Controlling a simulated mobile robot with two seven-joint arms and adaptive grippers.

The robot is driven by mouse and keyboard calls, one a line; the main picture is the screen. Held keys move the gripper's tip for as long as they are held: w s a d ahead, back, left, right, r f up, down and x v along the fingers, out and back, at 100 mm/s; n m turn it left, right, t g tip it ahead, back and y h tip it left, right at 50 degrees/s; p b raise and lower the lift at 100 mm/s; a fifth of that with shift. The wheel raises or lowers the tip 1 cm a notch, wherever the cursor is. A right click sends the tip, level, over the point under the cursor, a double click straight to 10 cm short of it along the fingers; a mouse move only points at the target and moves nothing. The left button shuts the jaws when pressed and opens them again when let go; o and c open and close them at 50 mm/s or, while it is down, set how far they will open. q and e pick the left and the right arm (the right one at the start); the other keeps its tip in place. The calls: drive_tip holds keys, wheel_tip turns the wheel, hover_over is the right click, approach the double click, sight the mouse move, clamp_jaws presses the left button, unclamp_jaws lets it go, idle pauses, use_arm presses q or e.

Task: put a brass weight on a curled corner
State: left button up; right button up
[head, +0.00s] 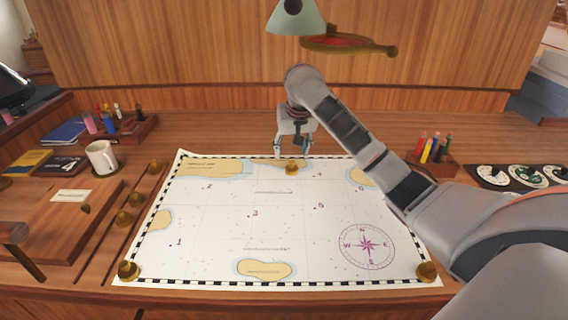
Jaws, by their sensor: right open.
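A white sea chart (290,220) lies on the wooden table. One brass weight (128,271) sits on its near left corner and another (427,272) on its near right corner. A third brass weight (292,168) stands at the chart's far edge, near the middle. More brass weights (136,199) stand in a row left of the chart. The far left corner (181,154) has no weight and looks slightly raised. My right gripper (293,150) is open and empty, just beyond the weight at the far edge. My left gripper is out of view.
A white mug (102,157) and a pen tray (125,127) stand at the left. A pencil holder (429,150) and a dial panel (520,176) are at the right. A green lamp (295,17) hangs above. The chart's middle is clear.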

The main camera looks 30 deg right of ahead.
sight(292, 162)
drive_tip(key=shift+d+f, duration=0.15)
drive_tip(key=shift+f, duration=0.75)
drive_tip(key=x, duration=0.5)
drive_tip(key=shift+d, duration=0.1)
drive_tip(key=shift+c, duration=0.4)
drive_tip(key=c, duration=1.3)
